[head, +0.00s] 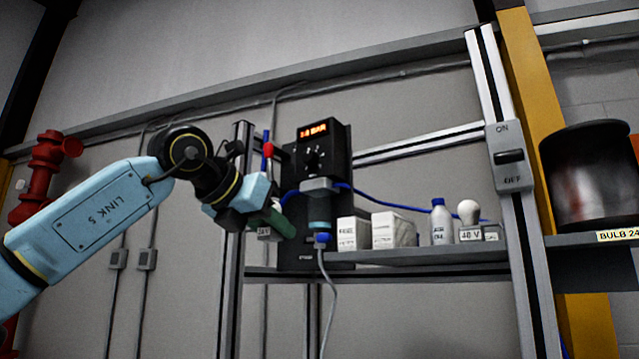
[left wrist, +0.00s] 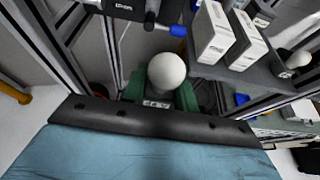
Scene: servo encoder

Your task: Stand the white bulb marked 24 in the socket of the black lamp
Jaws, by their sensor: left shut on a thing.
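My left gripper (head: 268,222) is shut on the white bulb (left wrist: 168,72) and holds it in the air in front of the rack. The bulb's round white head stands up between the green fingers in the left wrist view, above a small label. My right gripper is in neither view.
A black box with a 3.0 BAR display (head: 313,150) is close beside the gripper. The shelf (head: 420,256) holds white boxes (head: 394,230), a bottle (head: 441,222) and another bulb marked 40 V (head: 468,212). A metal post with a switch (head: 509,157) stands before the cylinder.

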